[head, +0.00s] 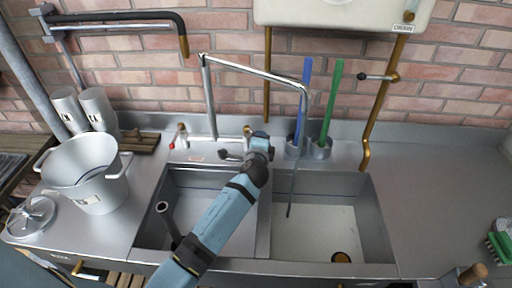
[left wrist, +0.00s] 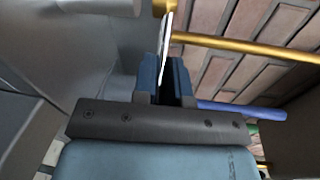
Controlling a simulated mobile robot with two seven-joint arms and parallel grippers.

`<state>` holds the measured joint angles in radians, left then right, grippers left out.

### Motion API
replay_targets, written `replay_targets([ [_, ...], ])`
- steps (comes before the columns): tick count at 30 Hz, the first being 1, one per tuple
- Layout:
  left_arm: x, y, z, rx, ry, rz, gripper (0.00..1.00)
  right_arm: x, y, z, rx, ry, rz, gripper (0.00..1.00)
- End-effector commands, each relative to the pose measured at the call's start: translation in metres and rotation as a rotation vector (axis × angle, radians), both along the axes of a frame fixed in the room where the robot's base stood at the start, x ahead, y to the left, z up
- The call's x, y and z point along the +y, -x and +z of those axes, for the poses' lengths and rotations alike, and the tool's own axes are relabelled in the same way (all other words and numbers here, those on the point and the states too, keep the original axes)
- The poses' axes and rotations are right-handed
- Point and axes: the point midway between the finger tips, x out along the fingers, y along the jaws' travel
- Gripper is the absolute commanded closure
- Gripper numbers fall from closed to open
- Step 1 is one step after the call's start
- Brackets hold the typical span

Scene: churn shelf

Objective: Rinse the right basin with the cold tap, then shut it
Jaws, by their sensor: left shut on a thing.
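The right basin (head: 345,215) is a steel sink with a brass drain (head: 341,257) near its front. The tall swivel spout (head: 255,72) points over this basin. A thin grey stream (head: 292,190) runs from its tip down to the basin's left side. The cold tap (head: 247,130) has a brass top and stands behind the divider, partly hidden by my arm. My left gripper (head: 240,154) is at this tap. In the left wrist view its fingers (left wrist: 166,80) are shut on a thin pale lever (left wrist: 167,45) below a brass part. My right gripper is out of view.
The left basin (head: 185,200) holds an upright pipe (head: 165,215). The red-marked tap (head: 181,135) stands behind it. Blue (head: 304,90) and green (head: 333,95) handles stand in holders behind the right basin. A pail (head: 85,180) stands left; a green brush (head: 497,245) lies right.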

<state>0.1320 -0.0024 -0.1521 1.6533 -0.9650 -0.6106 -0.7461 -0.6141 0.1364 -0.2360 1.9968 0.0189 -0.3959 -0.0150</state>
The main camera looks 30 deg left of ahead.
Motion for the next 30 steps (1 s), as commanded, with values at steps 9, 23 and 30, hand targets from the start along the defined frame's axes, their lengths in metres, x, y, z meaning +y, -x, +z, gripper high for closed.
replay_targets([
  [9,-0.0039,-0.0050,-0.0040,0.006,-0.003,0.084,1.00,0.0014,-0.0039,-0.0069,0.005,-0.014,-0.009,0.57],
  [23,-0.0040,-0.0055,-0.0029,0.006,-0.003,0.093,1.00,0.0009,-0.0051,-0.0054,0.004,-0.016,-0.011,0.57],
  [30,-0.0033,-0.0058,-0.0016,0.003,-0.002,0.094,0.62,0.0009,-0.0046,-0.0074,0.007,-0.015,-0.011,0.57],
])
